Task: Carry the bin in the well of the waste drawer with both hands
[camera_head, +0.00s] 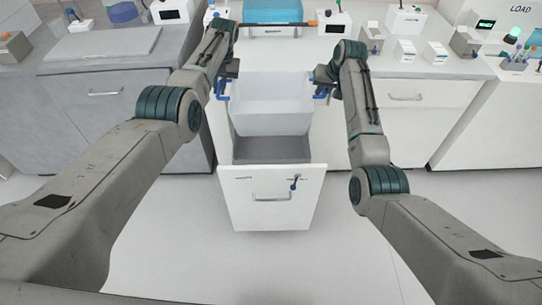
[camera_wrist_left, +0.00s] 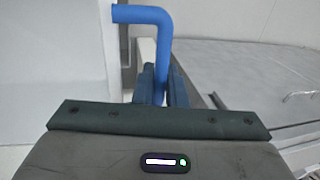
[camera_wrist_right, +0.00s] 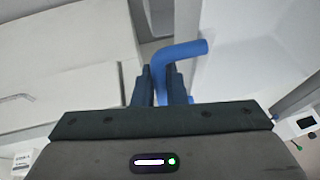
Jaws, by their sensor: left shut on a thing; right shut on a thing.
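The pale bin (camera_head: 268,95) hangs between my two grippers, over the rear of the open waste drawer (camera_head: 272,205). The grey well (camera_head: 270,150) shows in front of and below the bin. My left gripper (camera_head: 222,85) is shut on the bin's blue left handle, a bent bar that shows in the left wrist view (camera_wrist_left: 150,16). My right gripper (camera_head: 324,82) is shut on the blue right handle, which shows in the right wrist view (camera_wrist_right: 182,52). The bin looks about level. Its rear underside is hidden, so the clearance there cannot be told.
The drawer front has a bar handle (camera_head: 271,197). A counter runs behind, with a blue tray (camera_head: 272,12) and an orange rod near the bin's back. Grey cabinets (camera_head: 100,100) stand left, white cabinets (camera_head: 430,105) right. The floor (camera_head: 200,260) in front is clear.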

